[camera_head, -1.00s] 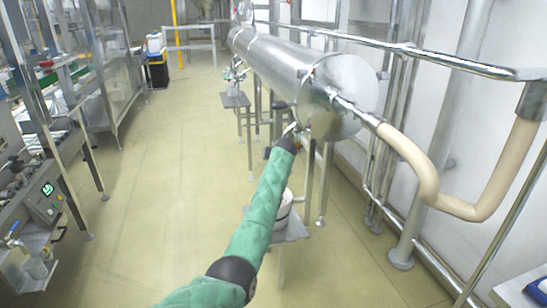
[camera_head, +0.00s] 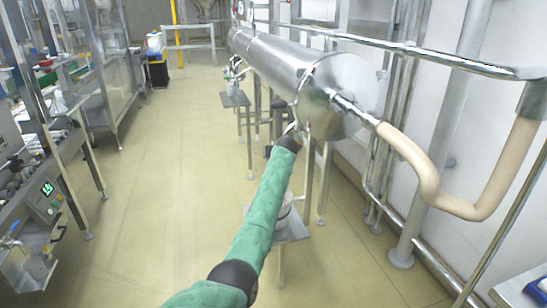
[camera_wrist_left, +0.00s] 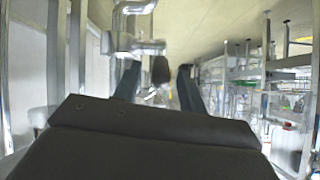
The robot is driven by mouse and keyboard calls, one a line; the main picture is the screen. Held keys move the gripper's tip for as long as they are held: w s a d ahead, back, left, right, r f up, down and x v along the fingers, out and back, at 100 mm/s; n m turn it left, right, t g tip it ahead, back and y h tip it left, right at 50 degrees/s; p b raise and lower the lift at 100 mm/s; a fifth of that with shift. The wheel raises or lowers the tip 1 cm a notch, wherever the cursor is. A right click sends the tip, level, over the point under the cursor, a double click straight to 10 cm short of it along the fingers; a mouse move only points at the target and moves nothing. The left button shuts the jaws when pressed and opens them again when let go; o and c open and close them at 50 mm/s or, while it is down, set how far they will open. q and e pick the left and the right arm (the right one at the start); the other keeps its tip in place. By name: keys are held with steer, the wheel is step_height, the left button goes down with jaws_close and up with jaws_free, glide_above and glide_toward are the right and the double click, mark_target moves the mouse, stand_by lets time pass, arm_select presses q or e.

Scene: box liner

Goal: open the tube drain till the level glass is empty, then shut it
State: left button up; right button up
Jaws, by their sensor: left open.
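A long steel tube (camera_head: 310,85) lies level on legs along the right wall, its round end facing me. My left gripper (camera_head: 293,132) is below its near end, mostly hidden by my green-sleeved forearm. In the left wrist view the two dark fingers of the gripper (camera_wrist_left: 160,84) stand apart. A dark knob-like end (camera_wrist_left: 160,69) shows between their tips, next to a shiny metal fitting (camera_wrist_left: 130,43), apparently the drain valve. I cannot tell if the fingers touch it or how the valve is set. The level glass cannot be made out. My right gripper is not in view.
A pale bucket (camera_head: 285,213) stands on a small stand (camera_head: 296,232) beneath the near end, partly behind my forearm. A beige bent hose (camera_head: 430,185) and steel rails are at right. Machine frames line the left; the floor (camera_head: 150,220) between is clear.

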arm_select(q)
steer(key=v, duration=0.6)
steer(key=shift+s+r, duration=0.15)
steer(key=shift+s, duration=0.05)
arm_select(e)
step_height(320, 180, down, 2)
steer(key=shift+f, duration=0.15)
arm_select(q)
steer(key=shift+d, duration=0.1)
